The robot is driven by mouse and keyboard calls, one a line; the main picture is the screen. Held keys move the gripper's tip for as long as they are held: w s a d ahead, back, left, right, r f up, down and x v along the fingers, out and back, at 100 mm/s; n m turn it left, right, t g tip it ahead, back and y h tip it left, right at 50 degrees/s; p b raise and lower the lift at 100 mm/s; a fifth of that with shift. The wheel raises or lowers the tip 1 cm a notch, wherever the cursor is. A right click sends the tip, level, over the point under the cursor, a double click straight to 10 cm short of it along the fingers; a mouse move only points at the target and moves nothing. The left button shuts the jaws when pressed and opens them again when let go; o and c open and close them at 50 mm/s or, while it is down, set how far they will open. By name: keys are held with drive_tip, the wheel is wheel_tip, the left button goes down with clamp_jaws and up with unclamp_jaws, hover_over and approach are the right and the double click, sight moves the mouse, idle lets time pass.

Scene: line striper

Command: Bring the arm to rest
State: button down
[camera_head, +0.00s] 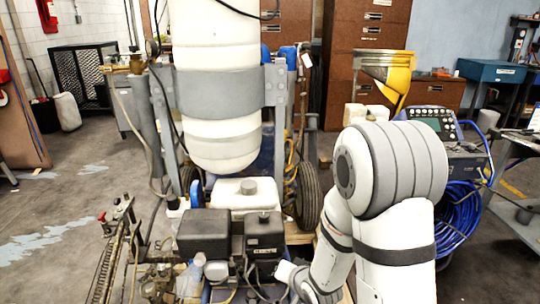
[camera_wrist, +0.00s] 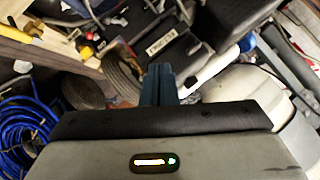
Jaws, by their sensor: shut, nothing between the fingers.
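My gripper (camera_wrist: 160,84) shows in the wrist view as two dark fingers together, with nothing between them. Behind them is the grey and black gripper housing. In the head view my white and grey arm fills the right middle, bent downward, and I cannot make out the fingers there. The line striper stands in front of me with a tall white tank (camera_head: 217,95) in a grey strap. Its black engine (camera_head: 265,238) and a white container (camera_head: 245,194) sit low, close to the left of my arm's lower end.
A coil of blue hose (camera_head: 458,218) lies right of my arm, below a control box (camera_head: 432,118). It also shows at left in the wrist view (camera_wrist: 22,128). A yellow hopper (camera_head: 396,80) stands behind my arm. Brown cabinets (camera_head: 355,40) line the back. Floor is open at left.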

drive_tip(key=s+d+r+n+g+h+p, duration=0.1)
drive_tip(key=d+r+h+p, duration=0.15)
drive_tip(key=r, duration=0.35)
drive_tip(key=s+d+r+g+h+p, duration=0.1)
drive_tip(key=s+d+r+p, duration=0.1)
drive_tip(key=d+r, duration=0.35)
drive_tip(key=s+d+r+n+g+p, duration=0.2)
drive_tip(key=s+r+g+p, duration=0.3)
drive_tip(key=s+r, duration=1.2)
wheel_tip(320, 180, up, 3)
drive_tip(key=d+h+p, duration=0.1)
drive_tip(key=p, duration=0.1)
drive_tip(key=shift+s+f+n+p, duration=0.2)
drive_tip(key=shift+s+n+p, duration=0.1)
drive_tip(key=shift+p, duration=0.05)
drive_tip(key=shift+d, duration=0.15)
